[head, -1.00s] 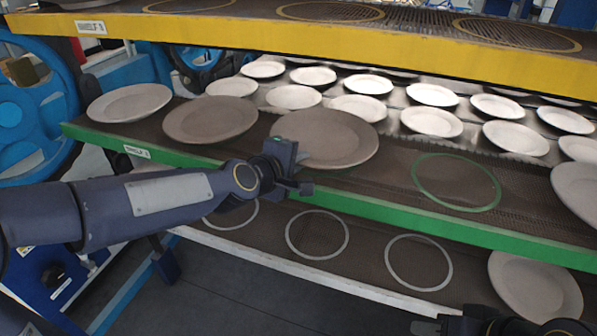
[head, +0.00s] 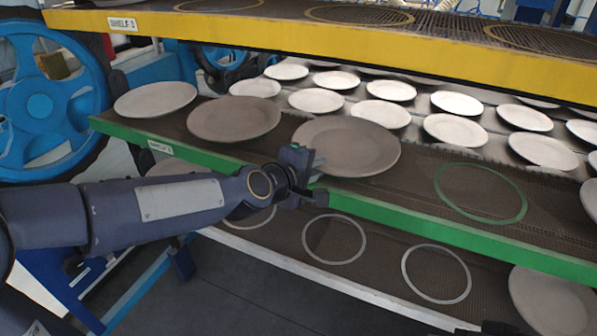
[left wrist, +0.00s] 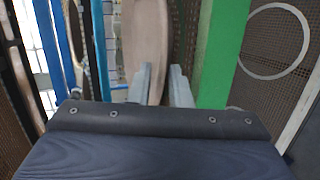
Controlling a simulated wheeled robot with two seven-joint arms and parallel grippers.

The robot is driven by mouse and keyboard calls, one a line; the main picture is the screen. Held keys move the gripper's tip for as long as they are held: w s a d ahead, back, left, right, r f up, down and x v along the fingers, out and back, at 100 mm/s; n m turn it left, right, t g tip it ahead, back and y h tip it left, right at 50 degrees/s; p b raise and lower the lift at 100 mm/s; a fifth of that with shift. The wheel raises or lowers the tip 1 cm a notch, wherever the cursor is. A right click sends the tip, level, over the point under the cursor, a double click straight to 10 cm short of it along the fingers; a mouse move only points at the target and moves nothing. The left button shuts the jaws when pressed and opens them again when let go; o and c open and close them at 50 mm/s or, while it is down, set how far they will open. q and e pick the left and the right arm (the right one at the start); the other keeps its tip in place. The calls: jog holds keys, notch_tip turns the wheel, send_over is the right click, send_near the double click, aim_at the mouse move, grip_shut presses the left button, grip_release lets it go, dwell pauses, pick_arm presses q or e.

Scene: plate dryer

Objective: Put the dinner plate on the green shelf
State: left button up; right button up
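The dinner plate (head: 347,143) is brown-grey and lies on the green shelf (head: 420,218), near its front edge, left of an empty green ring (head: 480,193). My left gripper (head: 317,169) is at the plate's near left rim, with its fingers apart. In the left wrist view the plate (left wrist: 148,35) shows edge-on, its rim reaching toward the space between the two fingers (left wrist: 160,85). I cannot see whether either finger touches it. Only a dark bit of my right gripper (head: 490,327) shows at the bottom edge, and its fingers cannot be made out.
Another brown plate (head: 233,119) and a paler plate (head: 155,99) lie farther left on the green shelf. A yellow shelf (head: 330,50) hangs above, and a white-edged shelf (head: 290,268) with rings lies below. Many white plates fill the rack behind. A blue wheel (head: 40,100) stands left.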

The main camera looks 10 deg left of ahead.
pick_arm(q)
jog(key=p+v, duration=0.3)
jog(key=v, duration=0.7)
jog(key=s+a+f+m+g+y, duration=0.1)
jog(key=s+a+f+m+g, duration=0.1)
jog(key=s, duration=0.5)
jog(key=s+a+f+m+g+y, duration=0.1)
jog(key=s+a+f+m+g, duration=0.1)
jog(key=s+a+f+m, duration=0.3)
jog(key=s+a+f+m+g+y, duration=0.1)
jog(key=s+a+f+m+g, duration=0.1)
jog(key=s+a, duration=0.4)
jog(key=s+f+m, duration=0.1)
jog(key=s, duration=0.2)
jog(key=shift+f+m, duration=0.2)
jog(key=shift+m, duration=0.2)
